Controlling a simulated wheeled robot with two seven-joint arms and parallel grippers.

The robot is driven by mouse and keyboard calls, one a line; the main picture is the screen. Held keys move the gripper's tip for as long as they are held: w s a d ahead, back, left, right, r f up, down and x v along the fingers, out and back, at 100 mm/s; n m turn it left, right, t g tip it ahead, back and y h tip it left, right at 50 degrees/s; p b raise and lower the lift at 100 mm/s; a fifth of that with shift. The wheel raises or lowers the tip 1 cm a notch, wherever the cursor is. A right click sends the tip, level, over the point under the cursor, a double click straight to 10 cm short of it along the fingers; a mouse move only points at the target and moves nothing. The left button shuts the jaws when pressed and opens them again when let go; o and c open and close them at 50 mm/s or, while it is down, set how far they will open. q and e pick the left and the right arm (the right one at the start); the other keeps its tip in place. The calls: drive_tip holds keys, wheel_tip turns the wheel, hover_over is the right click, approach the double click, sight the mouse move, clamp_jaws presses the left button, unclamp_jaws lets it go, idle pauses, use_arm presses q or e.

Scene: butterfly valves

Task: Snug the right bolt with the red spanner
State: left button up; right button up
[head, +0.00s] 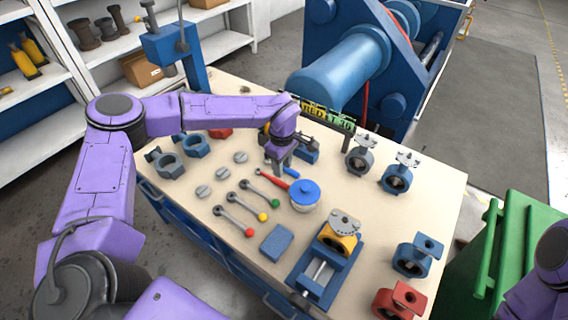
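The red spanner (233,222) is grey with a red end and lies on the workbench, the nearest of three spanners in a slanted row. A yellow valve (338,239) with a grey top flange (345,221) sits in a blue vise (322,274) at the front of the bench. Its bolts are too small to tell apart. My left gripper (277,170) points down over the middle of the bench, beyond the spanners and apart from the red one. Its fingers are too small to tell open from shut. My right gripper is out of view.
A blue-lidded pot (305,194) and a red handle (272,180) are close to my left gripper. Spanners with yellow (240,207) and green (260,195) ends lie beside the red one. A blue block (276,243) lies left of the vise. Several valves stand at right.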

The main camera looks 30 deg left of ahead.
sight(283, 183)
use_arm(q)
wheel_tip(283, 183, down, 7)
drive_tip(key=b, duration=0.4)
drive_tip(key=shift+f+b, duration=0.2)
drive_tip(key=shift+b, duration=0.1)
drive_tip(key=shift+w+f, duration=0.1)
drive_tip(key=shift+f, duration=0.2)
clamp_jaws()
drive_tip(key=c, duration=0.6)
unclamp_jaws()
clamp_jaws()
idle(1.4)
drive_tip(key=shift+r+p, duration=0.85)
